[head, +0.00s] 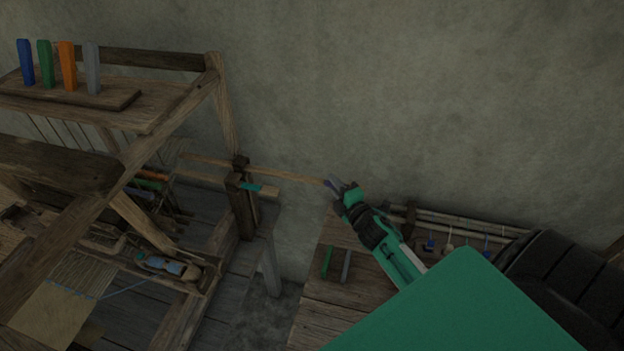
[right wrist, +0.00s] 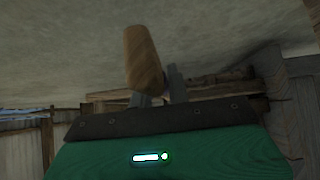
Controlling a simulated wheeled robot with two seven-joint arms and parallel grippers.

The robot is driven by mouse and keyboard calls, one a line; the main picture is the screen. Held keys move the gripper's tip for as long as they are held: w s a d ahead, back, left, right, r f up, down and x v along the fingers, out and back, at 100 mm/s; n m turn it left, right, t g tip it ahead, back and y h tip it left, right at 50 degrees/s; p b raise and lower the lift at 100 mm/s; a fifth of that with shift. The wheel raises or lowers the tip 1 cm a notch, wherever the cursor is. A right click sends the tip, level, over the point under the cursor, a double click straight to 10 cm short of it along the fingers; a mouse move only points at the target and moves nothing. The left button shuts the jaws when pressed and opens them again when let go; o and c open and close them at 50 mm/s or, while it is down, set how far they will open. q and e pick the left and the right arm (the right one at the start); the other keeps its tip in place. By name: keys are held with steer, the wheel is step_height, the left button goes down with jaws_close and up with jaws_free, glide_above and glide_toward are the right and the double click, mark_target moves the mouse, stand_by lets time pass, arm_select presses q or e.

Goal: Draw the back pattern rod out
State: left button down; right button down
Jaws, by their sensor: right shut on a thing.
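The back pattern rod (head: 285,174) is a long, thin wooden rod behind the loom's side post. It runs through the dark bracket (head: 240,162) and out to the right, toward the wall side. My right gripper (head: 334,185) is shut on its right end, well clear of the post. In the right wrist view, a rounded wooden rod end (right wrist: 143,60) stands up at the grey fingers. A shorter front rod (head: 268,190) with a teal band sticks out of the post just below. My left gripper is not in view.
The wooden loom frame (head: 222,105) fills the left, with colored pegs (head: 67,65) on its top shelf. A side table (head: 318,290) at lower right holds a green stick (head: 328,261) and a grey stick (head: 346,266). A plain wall rises behind.

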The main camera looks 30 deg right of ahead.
steer(key=shift+s+d, duration=1.1)
steer(key=shift+s, duration=0.1)
steer(key=shift+f, duration=0.1)
steer(key=c, duration=1.4)
jaws_free()
steer(key=shift+s, duration=0.1)
steer(key=shift+c, duration=0.2)
steer(key=shift+o, duration=0.5)
steer(key=shift+s+d, duration=0.1)
steer(key=shift+d, duration=0.05)
